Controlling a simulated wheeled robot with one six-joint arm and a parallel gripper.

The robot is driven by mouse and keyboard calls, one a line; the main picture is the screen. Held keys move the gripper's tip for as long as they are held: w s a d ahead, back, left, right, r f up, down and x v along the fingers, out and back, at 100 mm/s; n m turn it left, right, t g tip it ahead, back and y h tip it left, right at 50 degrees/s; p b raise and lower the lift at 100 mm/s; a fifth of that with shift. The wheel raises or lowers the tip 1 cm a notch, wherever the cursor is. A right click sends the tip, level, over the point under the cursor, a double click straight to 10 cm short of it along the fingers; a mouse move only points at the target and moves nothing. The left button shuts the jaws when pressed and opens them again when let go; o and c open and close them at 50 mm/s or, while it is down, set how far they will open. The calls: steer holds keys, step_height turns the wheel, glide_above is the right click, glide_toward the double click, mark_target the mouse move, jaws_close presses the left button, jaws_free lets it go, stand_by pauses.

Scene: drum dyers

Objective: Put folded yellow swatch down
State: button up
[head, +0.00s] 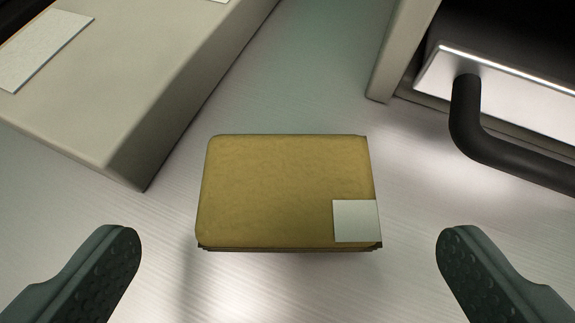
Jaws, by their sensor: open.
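The folded yellow swatch (275,185) lies flat on a pale, finely lined surface (240,285) in the middle of the head view. It is mustard yellow with a small pale square label (356,221) at its lower right corner. My gripper (288,250) is wide open, with one dark, dotted finger at the lower left and the other at the lower right. Both fingers are clear of the swatch, with a gap on each side.
A beige block-like unit (150,90) with a pale card (45,50) on top stands at the upper left. At the upper right is a cabinet-like housing (403,50) with a thick dark curved handle (468,115). The surface around the swatch is clear.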

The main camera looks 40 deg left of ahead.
mark_target(288, 200)
steer(key=shift+x, duration=2.55)
steer(key=c, duration=1.1)
